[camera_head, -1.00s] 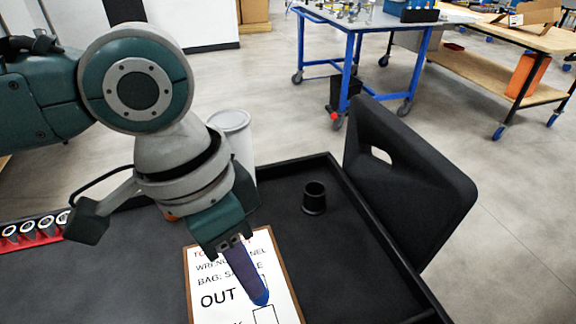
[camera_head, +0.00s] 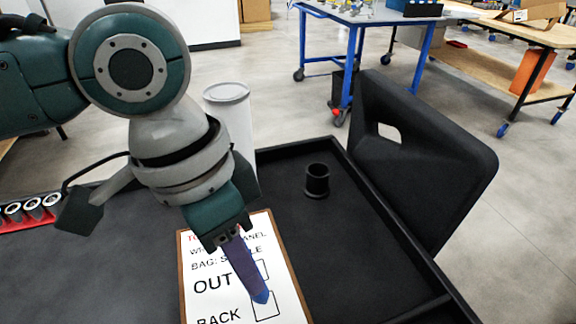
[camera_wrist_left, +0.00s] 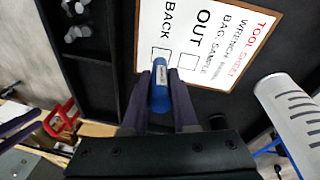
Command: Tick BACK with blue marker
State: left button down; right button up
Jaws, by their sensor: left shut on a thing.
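The tool sheet (camera_head: 215,289) lies on a brown clipboard on the black tray surface, with the lines OUT and BACK, each with an empty-looking box. It also shows in the left wrist view (camera_wrist_left: 222,40). My left gripper (camera_head: 243,268) is shut on the blue marker (camera_head: 261,296), which points down at the sheet. In the head view the marker's tip overlaps the BACK box; I cannot tell whether it touches the paper. In the left wrist view the blue marker (camera_wrist_left: 161,92) sits between the fingers near the BACK box.
A small black cup (camera_head: 317,181) stands right of the sheet. A pale cylinder (camera_head: 233,125) stands behind it. A red rack (camera_head: 28,218) with several round items is at the left. The raised tray rim (camera_head: 400,238) bounds the right side.

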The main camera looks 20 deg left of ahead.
pick_arm(q)
jog(key=shift+f, duration=0.55)
dwell(0.5)
dwell(0.9)
jog(key=shift+a+f, duration=0.1)
jog(key=shift+f, duration=0.05)
dwell(0.9)
notch_tip(320, 180, up, 7)
jog(key=p, duration=0.9)
jog(key=shift+r, duration=0.2)
jog(key=shift+f, duration=0.1)
